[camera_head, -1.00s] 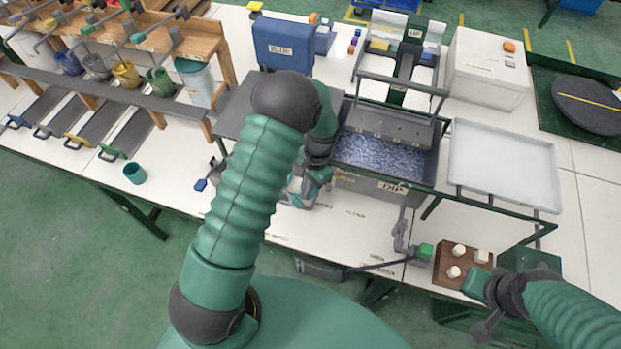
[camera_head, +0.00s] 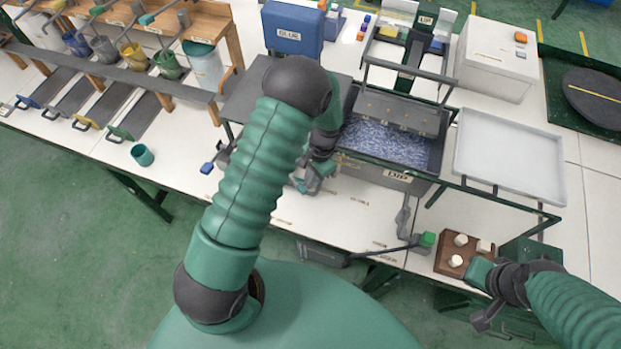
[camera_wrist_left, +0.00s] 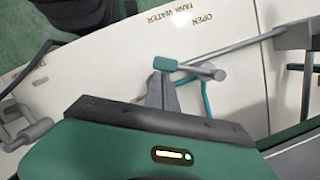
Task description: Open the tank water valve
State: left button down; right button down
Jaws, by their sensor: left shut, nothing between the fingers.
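The OPEN TANK WATER label (camera_wrist_left: 187,23) is printed on the white tabletop and reads upside down in the left wrist view. Just below it is the valve lever (camera_wrist_left: 232,45), a thin grey rod with a teal end and a grey cylinder beside it. My left gripper (camera_wrist_left: 161,85) is shut and empty, its grey fingers close to the teal end; I cannot tell if they touch. In the head view my left gripper (camera_head: 314,178) is low over the table in front of the dip tank (camera_head: 372,168), partly hidden by my arm. My right gripper (camera_head: 482,272) is beside a brown block; its fingers are unclear.
The brown block (camera_head: 447,262) carries white knobs. A green-ended lever (camera_head: 427,240) stands left of it. A white tray (camera_head: 510,150) lies right of the tank. A blue box (camera_head: 292,28) stands behind. A teal cup (camera_head: 142,155) is at the left front edge.

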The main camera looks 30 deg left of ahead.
pick_arm(q)
jog(key=shift+s, duration=0.1)
jog(key=s+m+p, duration=0.1)
jog(key=m, duration=0.1)
jog(key=shift+s+m, duration=0.4)
jog(key=s+a+m+t+y+p, duration=0.1)
jog(key=s+a+m, duration=0.2)
jog(key=s+m, duration=0.2)
jog(key=shift+s+a+m+t+y+p, duration=0.2)
jog(key=shift+a+m+t+y+p, duration=0.15)
jog(key=shift+m, duration=0.85)
pick_arm(e)
jog(key=shift+v, duration=1.5)
pick_arm(q)
jog(key=shift+a, duration=0.1)
pick_arm(e)
jog(key=shift+s, duration=0.15)
